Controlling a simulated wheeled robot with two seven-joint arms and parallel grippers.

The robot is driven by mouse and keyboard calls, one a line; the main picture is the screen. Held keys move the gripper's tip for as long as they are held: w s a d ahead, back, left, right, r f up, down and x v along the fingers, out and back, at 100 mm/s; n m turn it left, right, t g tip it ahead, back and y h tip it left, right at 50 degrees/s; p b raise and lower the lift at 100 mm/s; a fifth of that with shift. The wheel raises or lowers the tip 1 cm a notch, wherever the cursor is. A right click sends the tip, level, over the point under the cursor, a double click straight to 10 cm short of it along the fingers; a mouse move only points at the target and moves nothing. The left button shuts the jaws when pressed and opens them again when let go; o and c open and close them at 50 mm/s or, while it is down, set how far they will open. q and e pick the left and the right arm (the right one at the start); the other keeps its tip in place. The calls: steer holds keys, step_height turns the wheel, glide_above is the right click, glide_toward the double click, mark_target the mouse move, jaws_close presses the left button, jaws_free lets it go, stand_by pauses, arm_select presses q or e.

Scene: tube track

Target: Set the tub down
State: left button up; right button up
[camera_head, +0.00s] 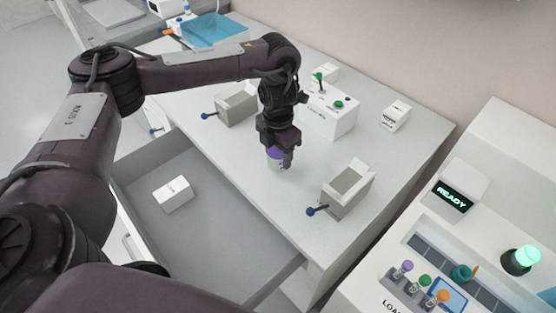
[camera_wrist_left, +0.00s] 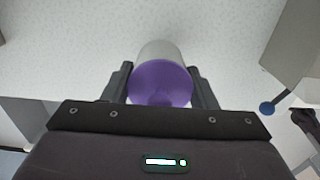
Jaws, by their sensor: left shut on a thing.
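The tub (camera_head: 284,164) is a small grey-white cylinder with a purple lid. My left gripper (camera_head: 275,149) points down over the middle of the pale worktop (camera_head: 235,147) and is shut on the tub near its lid. In the left wrist view the tub (camera_wrist_left: 160,52) sits between the two dark fingers of the left gripper (camera_wrist_left: 161,88), its purple lid toward me. The tub looks upright and close to the worktop, but I cannot tell whether its base touches. My right gripper is not in view.
An open-topped box with a blue-knobbed lever (camera_head: 347,190) stands right of the tub, a similar one (camera_head: 236,105) to the left. Behind is a white block with green-topped parts (camera_head: 328,118). An open drawer (camera_head: 215,235) holds a white carton (camera_head: 173,194). A READY display (camera_head: 452,196) is at right.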

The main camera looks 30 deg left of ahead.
arm_select(q)
steer(key=shift+f, duration=1.25)
steer(key=o, duration=1)
steer(key=shift+f, duration=0.1)
steer(key=shift+c, duration=0.2)
step_height(320, 180, up, 12)
steer(key=p, duration=0.2)
steer(key=shift+p, duration=0.35)
steer(key=shift+r, duration=0.25)
